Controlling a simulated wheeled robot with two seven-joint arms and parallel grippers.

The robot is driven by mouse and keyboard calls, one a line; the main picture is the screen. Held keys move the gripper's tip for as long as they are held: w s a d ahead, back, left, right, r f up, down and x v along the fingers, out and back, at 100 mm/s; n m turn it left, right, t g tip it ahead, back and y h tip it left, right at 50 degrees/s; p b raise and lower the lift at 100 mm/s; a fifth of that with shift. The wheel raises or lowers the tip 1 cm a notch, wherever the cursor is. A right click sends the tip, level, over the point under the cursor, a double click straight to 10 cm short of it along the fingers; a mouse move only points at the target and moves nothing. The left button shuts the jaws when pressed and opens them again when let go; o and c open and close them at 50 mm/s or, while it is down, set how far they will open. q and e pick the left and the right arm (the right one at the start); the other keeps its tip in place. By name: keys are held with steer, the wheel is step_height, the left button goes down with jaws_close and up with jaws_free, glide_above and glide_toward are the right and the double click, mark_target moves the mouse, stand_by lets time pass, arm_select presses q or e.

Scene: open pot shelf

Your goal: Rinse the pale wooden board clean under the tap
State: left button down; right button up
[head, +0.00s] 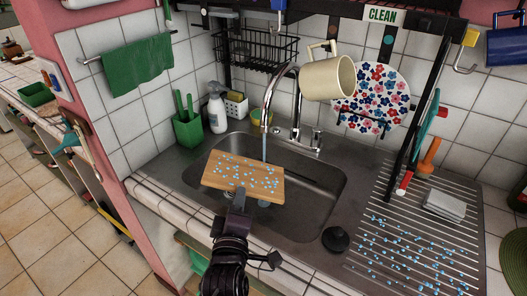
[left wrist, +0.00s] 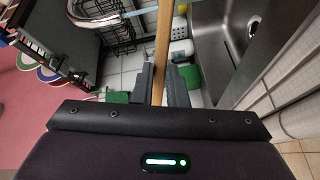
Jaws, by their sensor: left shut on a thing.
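The pale wooden board (head: 218,182) is held tilted over the sink basin (head: 318,190), its visible face dotted with blue drops. My left gripper (head: 238,198) is shut on the board's near edge. The left wrist view shows the board (left wrist: 163,45) edge-on between the two fingers (left wrist: 162,85). The tap (head: 275,82) arches over the basin, and a thin water stream (head: 264,148) falls from it to the board's far edge. I cannot tell whether it lands on the board or just behind it. My right gripper is not in view.
A ribbed drainboard (head: 405,222) with many blue drops lies right of the basin. A black stopper (head: 336,239) sits at the basin's near right corner. A cream mug (head: 328,78) hangs above the tap. A green holder (head: 188,130) and white spray bottle (head: 217,110) stand left.

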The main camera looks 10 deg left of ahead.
arm_select(q)
steer(key=shift+s+a+r+p, duration=0.45)
steer(key=shift+s+r+p, duration=0.05)
steer(key=shift+s+r, duration=0.3)
steer(key=shift+s+a+r+p, duration=0.4)
steer(key=shift+s+r+p, duration=0.1)
steer(key=shift+s+r, duration=0.25)
steer(key=shift+f, duration=0.1)
